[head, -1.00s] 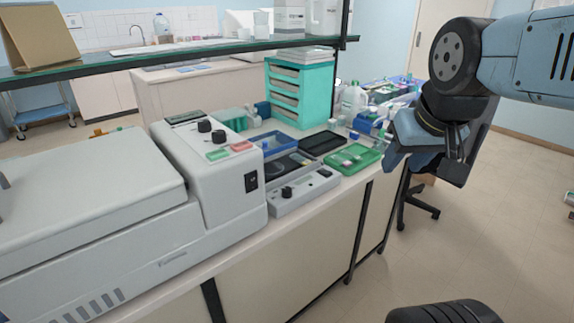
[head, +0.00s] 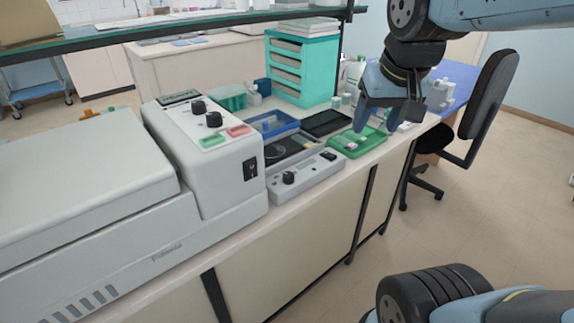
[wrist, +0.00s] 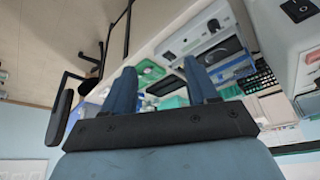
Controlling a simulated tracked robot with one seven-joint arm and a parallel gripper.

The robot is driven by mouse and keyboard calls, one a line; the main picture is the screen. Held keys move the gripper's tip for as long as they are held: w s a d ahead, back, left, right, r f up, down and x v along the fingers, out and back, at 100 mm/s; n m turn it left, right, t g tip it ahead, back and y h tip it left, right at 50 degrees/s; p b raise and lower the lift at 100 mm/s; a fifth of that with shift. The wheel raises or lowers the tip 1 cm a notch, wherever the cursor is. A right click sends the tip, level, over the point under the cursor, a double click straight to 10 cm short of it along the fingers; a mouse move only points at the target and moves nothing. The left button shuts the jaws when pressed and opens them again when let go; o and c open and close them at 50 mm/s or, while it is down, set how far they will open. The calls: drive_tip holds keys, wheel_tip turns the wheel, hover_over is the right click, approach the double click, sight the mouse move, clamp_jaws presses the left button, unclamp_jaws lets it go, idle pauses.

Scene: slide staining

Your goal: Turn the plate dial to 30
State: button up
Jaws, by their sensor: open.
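A low grey plate unit (head: 308,182) sits at the bench's front edge, with a black round dial (head: 288,178) and a small display on its front panel. A dark flat surface with a round mark (head: 285,147) lies behind the panel. The dial's markings are too small to read. My gripper (head: 378,118) is open and empty, above the green tray to the right of the unit and apart from the dial. In the wrist view, my open blue fingers (wrist: 160,88) point toward the bench, and the unit (wrist: 207,42) shows beyond them.
A large grey machine (head: 225,165) with two black knobs and red and green buttons stands left of the unit. A green tray (head: 350,150), a black tray (head: 325,123), a blue tray (head: 268,127) and teal drawers (head: 300,75) lie close by. A glass shelf (head: 180,27) hangs above.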

drive_tip(key=w+a+f+g, duration=0.3)
drive_tip(key=w+a, duration=0.5)
drive_tip(key=w, duration=0.1)
drive_tip(key=g, duration=0.2)
approach(289, 174)
drive_tip(key=shift+h, duration=0.3)
wheel_tip(289, 174, down, 9)
drive_tip(key=shift+a+r, duration=0.1)
drive_tip(key=shift+a, duration=0.05)
drive_tip(key=c, duration=1.1)
